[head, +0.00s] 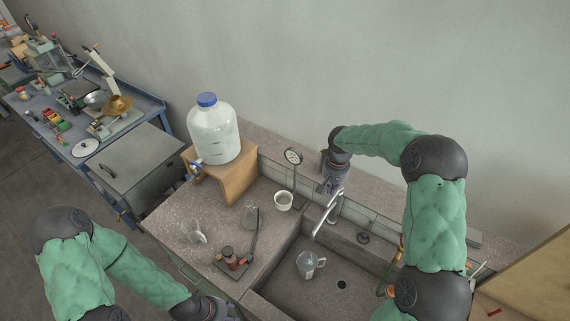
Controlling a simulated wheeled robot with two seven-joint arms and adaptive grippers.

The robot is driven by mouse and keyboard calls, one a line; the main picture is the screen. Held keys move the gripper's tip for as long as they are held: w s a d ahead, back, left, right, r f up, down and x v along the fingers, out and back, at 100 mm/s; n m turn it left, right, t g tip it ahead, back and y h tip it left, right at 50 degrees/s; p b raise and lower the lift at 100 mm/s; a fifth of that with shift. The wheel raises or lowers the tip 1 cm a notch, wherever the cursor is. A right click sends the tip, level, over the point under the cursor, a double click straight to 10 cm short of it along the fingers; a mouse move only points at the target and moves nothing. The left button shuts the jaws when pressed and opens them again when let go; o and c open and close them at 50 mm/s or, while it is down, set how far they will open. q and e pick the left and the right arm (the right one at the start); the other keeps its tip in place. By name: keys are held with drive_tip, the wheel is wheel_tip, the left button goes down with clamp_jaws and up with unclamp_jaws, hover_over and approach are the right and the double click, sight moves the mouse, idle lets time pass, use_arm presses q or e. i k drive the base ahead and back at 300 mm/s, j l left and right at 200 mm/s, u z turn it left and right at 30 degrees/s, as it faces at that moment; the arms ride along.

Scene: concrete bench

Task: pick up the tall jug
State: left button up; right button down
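A clear jug with a handle (308,264) stands in the sink basin (285,290), left of the drain; it is the most jug-like thing I see. My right gripper (332,186) points down behind the tap, near the wall, above and to the right of the jug and apart from it. Its fingers are too small and dark to tell open from shut. My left gripper (218,306) is at the bottom edge, left of the sink, partly cut off; its fingers do not show clearly.
A large blue-capped bottle (213,137) stands on a wooden stand (232,184). A tap (328,213), dial gauge (293,157), white cup (284,201), glass flask (250,215), clear funnel-like vessel (197,236) and small tray of bottles (233,262) surround the sink's back and left.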

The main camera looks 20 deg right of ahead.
sight(308, 262)
drive_tip(key=k, duration=1)
